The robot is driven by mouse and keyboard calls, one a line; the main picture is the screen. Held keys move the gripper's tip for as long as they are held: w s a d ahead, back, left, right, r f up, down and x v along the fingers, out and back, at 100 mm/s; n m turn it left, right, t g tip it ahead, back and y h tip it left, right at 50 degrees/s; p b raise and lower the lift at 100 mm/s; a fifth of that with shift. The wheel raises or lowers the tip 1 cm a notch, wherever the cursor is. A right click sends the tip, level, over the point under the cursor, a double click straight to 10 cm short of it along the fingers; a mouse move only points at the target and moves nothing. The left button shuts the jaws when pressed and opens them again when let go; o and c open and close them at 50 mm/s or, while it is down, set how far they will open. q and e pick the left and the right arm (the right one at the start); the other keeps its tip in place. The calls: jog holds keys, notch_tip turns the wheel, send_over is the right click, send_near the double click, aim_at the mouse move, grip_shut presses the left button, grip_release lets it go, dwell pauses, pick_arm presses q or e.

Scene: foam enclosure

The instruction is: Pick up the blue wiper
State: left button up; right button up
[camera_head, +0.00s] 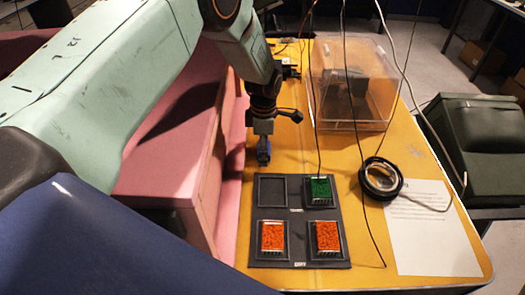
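My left gripper (263,143) hangs over the yellow table, just behind the black tray (330,225). It points down and appears shut on a small blue piece, which I take to be the blue wiper (263,152), seen nearly edge-on. The fingertips are small and dark, so the exact grip is hard to see. The tray's back left slot (271,192) is empty. A green wiper (320,191) sits in the back right slot. An orange wiper (272,238) is in the front left slot, another (327,237) in the front right. My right gripper is not in view.
Pink foam blocks (165,170) line the table's left side. A clear box (350,85) stands at the back. A black cable coil (381,179) and a white paper sheet (425,230) lie on the right. Thin cables hang over the table and the tray.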

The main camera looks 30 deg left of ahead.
pick_arm(q)
jog(key=shift+w+d+f, duration=0.1)
jog(key=shift+w, duration=0.1)
jog(key=shift+c, duration=1.2)
jog(key=c, duration=0.3)
jog(key=shift+s, duration=0.1)
jog(key=c, duration=0.5)
jog(key=shift+c, duration=0.4)
notch_tip(320, 180, up, 9)
jog(key=shift+r+b, duration=0.2)
jog(key=shift+b, duration=0.2)
jog(key=shift+a+r, duration=0.2)
jog(key=shift+r, duration=0.1)
